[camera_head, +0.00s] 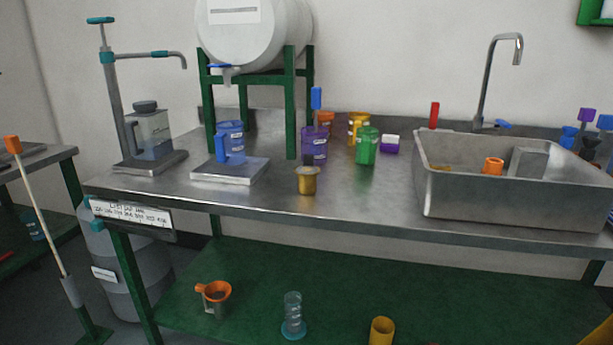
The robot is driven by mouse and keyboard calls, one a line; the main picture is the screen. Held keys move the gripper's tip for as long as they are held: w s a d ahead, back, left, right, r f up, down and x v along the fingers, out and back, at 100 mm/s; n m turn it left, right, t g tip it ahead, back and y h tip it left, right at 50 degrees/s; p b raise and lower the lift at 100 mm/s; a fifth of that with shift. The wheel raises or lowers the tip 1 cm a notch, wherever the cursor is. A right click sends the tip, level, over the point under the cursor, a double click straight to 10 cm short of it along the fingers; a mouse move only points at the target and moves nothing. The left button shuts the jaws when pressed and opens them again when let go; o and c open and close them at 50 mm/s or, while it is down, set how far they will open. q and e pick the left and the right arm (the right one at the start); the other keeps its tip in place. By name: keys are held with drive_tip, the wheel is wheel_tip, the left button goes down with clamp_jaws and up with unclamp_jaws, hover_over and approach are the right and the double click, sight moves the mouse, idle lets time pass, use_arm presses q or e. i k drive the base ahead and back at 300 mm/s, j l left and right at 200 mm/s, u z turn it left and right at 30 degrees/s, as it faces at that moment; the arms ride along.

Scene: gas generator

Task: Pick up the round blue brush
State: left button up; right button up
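I cannot tell for sure which thing is the round blue brush. An upright blue piece (316,98) stands above a purple measuring cup (314,145) on the steel table (375,200). Several small blue pieces (569,136) show at the far right behind the sink, too small to make out. Another blue piece (222,146) stands at a flat scale-like plate (230,173), in front of a blue measuring cup (236,132). Neither of my grippers is in view.
A steel sink (445,195) with an orange thing (493,166) inside fills the table's right. Green (367,146) and yellow (358,125) cups stand mid-table, with a small brass-coloured cup (307,182) near the front edge. A white tank (255,35) sits on a green stand.

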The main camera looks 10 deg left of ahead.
sight(316, 93)
drive_tip(key=i+j, duration=0.95)
drive_tip(key=i, duration=0.15)
